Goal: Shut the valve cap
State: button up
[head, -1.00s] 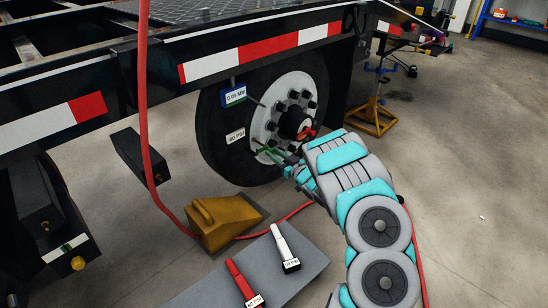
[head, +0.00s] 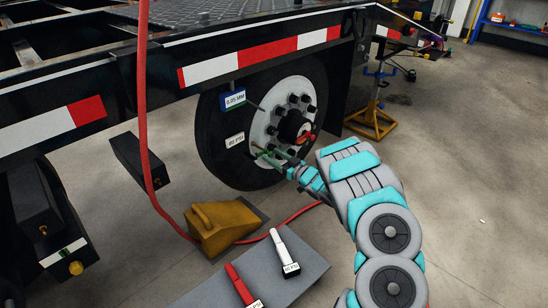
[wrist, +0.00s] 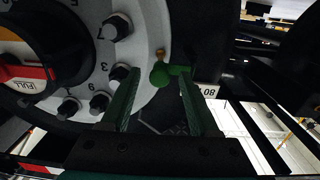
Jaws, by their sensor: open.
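The valve cap (wrist: 160,75) is a small green knob with a short green arm to its right, beside a brass stem (wrist: 160,53) at the edge of the white wheel hub, in the wrist view. My gripper (wrist: 158,90) is open, with its green fingers on either side below the cap. I cannot tell if either finger touches it. In the head view my gripper (head: 273,157) is at the lower part of the wheel hub (head: 268,122). The cap is too small to make out there.
A black hub centre with a red lever (wrist: 25,72) and several bolts lie left of the fingers. The tyre (head: 215,140) carries labels. A yellow chock (head: 215,225), a red hose (head: 147,150) and a grey mat (head: 220,285) with red and white tools are nearby. Floor is clear at right.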

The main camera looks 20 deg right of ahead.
jog(key=v, duration=0.7)
jog(key=shift+s, duration=0.4)
jog(key=shift+d, duration=0.15)
